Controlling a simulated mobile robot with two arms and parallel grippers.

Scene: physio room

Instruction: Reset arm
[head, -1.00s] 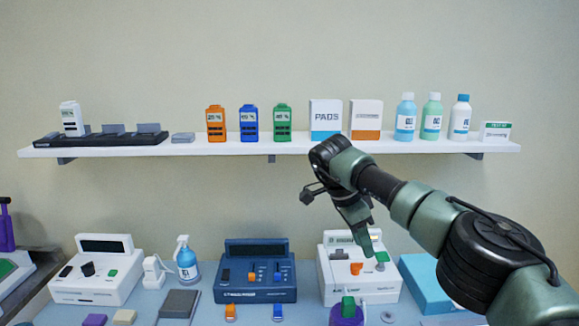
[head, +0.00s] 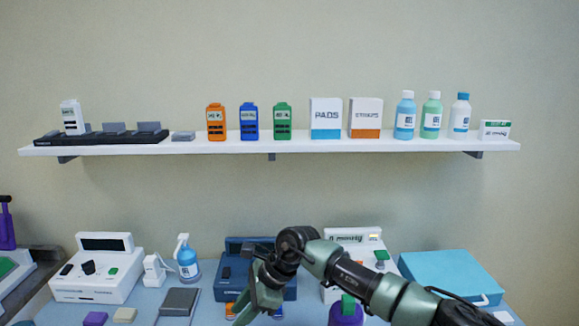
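My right arm (head: 370,285) comes in from the lower right, low over the table. Its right gripper (head: 247,305) points down and to the left in front of the blue console (head: 232,272), hiding much of the console's right and front. The fingers are dark green and partly cut by the lower edge; I cannot tell how far apart they are. I see nothing clearly held. My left gripper is not in view.
The white device (head: 352,238) is partly behind my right arm. A purple item with a green top (head: 347,308) is close to the forearm. A spray bottle (head: 188,262), white console (head: 98,270) and blue case (head: 452,277) stand nearby. The wall shelf (head: 300,146) is clear of my arm.

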